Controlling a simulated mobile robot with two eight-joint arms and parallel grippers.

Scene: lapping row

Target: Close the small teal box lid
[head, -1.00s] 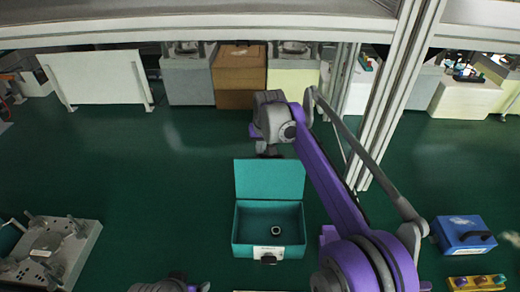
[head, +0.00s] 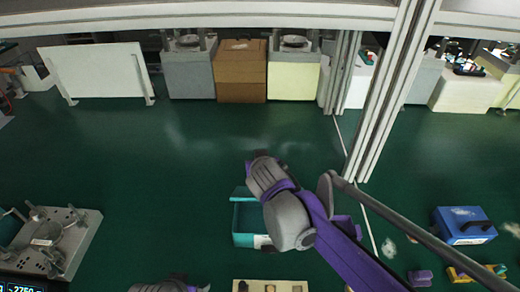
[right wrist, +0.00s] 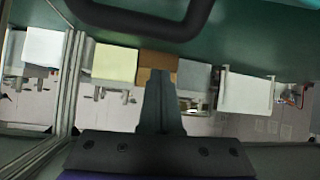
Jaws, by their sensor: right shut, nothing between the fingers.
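The teal box (head: 244,240) stands on the green floor in the middle of the head view. Its lid (head: 240,193) shows only as a short strip along the back left edge, tilted and not flat on the box. My right arm hides the rest of the lid and the box's right part. Some open interior still shows at the left. My right gripper (head: 259,154) reaches past the lid's back edge; whether it touches the lid is hidden. In the right wrist view its fingers (right wrist: 161,95) are together and empty.
A blue case (head: 463,224) and yellow block (head: 457,276) lie at right. A metal fixture plate (head: 75,240) is at left. A tray of small parts (head: 288,287) lies in front of the box. Upright frame posts (head: 385,110) stand right of centre. Floor behind the box is clear.

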